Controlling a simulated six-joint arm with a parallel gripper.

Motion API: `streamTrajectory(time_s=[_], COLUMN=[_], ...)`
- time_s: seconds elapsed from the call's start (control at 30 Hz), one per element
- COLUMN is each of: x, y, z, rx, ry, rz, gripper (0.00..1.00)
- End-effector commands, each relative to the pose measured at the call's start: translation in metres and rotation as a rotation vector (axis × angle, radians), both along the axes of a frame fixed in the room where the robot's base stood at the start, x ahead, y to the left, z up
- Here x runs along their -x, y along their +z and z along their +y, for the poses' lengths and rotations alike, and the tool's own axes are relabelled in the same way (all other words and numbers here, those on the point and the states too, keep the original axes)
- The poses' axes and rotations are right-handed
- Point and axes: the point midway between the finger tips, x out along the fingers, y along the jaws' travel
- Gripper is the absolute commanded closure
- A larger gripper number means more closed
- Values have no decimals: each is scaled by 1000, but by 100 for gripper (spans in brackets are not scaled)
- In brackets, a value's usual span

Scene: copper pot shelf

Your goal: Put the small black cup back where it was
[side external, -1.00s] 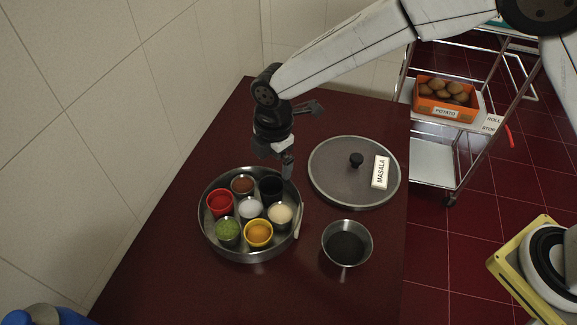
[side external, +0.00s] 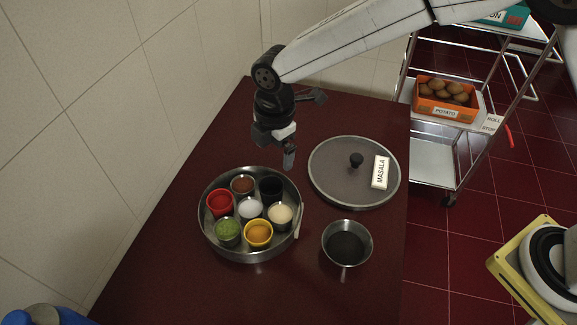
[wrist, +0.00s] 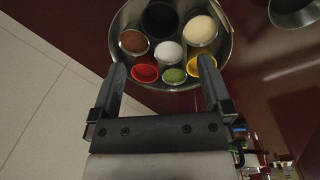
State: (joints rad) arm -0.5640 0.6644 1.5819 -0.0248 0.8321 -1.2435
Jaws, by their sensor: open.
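The small black cup (side external: 271,189) stands upright inside the round steel tray (side external: 209,240), at the tray's back right. It also shows in the wrist view (wrist: 160,19), at the top of the ring of cups. Cups with brown, red, white, green, yellow and cream contents stand around it in the tray. My gripper (side external: 288,158) is above the back edge of the tray, apart from the black cup. Its two fingers are spread with nothing between them in the wrist view (wrist: 162,78).
A flat round lid (side external: 330,184) with a black knob and a MASALA card (side external: 380,172) lies right of the tray. A steel bowl (side external: 346,243) with dark contents stands front right. A trolley with a potato crate (side external: 446,101) is beyond the table. The table front is clear.

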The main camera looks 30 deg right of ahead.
Motion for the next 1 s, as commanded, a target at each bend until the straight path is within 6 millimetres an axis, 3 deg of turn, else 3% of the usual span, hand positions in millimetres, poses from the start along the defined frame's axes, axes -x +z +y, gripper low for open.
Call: streamTrajectory(time_s=[0.23,0.47,0.8,1.0], x=[2,19,80,124], y=[7,15,19,15], z=[-35,-107,-211,-252], rx=[-19,-65,-157,-214], ry=[-177,-568,-1237,-1584], rz=[-11,-33,-70,-91], gripper=[0,0,0,0])
